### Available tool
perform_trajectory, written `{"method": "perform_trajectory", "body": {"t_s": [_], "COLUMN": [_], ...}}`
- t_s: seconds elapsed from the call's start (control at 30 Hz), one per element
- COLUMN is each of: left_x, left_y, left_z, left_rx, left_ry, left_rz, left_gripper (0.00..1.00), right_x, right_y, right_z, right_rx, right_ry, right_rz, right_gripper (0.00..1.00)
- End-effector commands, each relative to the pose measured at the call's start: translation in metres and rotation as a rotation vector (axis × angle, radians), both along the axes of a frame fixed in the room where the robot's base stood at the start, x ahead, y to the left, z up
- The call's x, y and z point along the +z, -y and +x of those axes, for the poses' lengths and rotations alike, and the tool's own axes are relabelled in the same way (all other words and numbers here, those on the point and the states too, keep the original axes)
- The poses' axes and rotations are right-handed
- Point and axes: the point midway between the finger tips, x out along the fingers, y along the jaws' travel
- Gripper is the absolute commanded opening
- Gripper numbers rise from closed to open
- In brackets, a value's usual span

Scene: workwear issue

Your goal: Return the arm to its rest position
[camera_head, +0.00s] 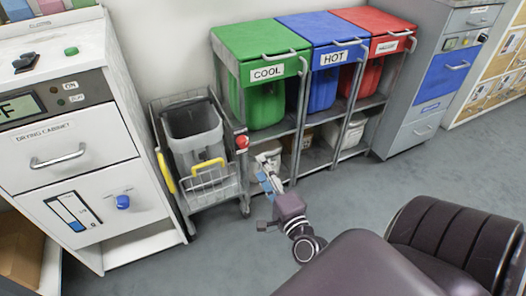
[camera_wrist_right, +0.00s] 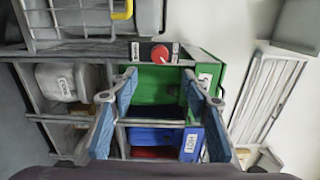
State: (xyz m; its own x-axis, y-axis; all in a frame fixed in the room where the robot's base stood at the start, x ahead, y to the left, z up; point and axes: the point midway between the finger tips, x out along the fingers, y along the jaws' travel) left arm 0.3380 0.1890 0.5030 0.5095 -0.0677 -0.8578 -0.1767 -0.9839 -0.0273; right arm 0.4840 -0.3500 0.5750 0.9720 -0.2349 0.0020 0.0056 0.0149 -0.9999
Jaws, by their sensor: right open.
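My right gripper (camera_head: 266,179) reaches out in front of the bin rack, near the cart's right side in the head view. Its blue-padded fingers also show in the right wrist view (camera_wrist_right: 160,88), spread apart with nothing between them. Behind the gap stand the green bin (camera_wrist_right: 155,85) and the blue bin (camera_wrist_right: 155,136). I cannot tell how far the fingertips are from the rack. My left gripper is not in view.
The rack holds a green COOL bin (camera_head: 262,42), a blue HOT bin (camera_head: 320,29) and a red bin (camera_head: 372,22). A wire cart (camera_head: 208,190) with a grey bucket (camera_head: 195,135) stands left, beside the drying cabinet (camera_head: 75,155). Grey floor (camera_head: 400,180) is clear in front.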

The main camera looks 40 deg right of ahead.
Motion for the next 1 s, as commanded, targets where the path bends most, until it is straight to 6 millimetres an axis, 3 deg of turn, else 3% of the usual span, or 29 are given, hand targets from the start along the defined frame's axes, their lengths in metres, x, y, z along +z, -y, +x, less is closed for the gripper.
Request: {"method": "perform_trajectory", "body": {"t_s": [0.33,0.43,0.53,0.63,0.7,0.8,0.9,1.0], "left_x": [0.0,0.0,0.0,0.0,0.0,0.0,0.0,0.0], "left_y": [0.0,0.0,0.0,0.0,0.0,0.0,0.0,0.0], "left_z": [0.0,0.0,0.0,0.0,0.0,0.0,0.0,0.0], "left_rx": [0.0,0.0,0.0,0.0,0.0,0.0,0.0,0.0], "left_ry": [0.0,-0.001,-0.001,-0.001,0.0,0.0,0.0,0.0], "left_rz": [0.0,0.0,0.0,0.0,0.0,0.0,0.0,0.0], "left_gripper": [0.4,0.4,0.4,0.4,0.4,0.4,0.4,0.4], "right_x": [0.0,0.001,0.001,-0.004,-0.013,-0.028,-0.044,-0.056], "right_y": [0.0,-0.013,-0.048,-0.1,-0.134,-0.17,-0.189,-0.192], "right_z": [0.0,0.003,0.008,0.006,-0.003,-0.023,-0.048,-0.071], "right_rx": [0.001,0.04,0.152,0.326,0.456,0.625,0.767,0.868], "right_ry": [-0.001,-0.02,-0.079,-0.174,-0.25,-0.363,-0.474,-0.572], "right_rz": [-0.002,-0.035,-0.141,-0.327,-0.487,-0.717,-0.929,-1.096], "right_gripper": [0.44,0.44,0.44,0.44,0.44,0.44,0.44,0.44]}}
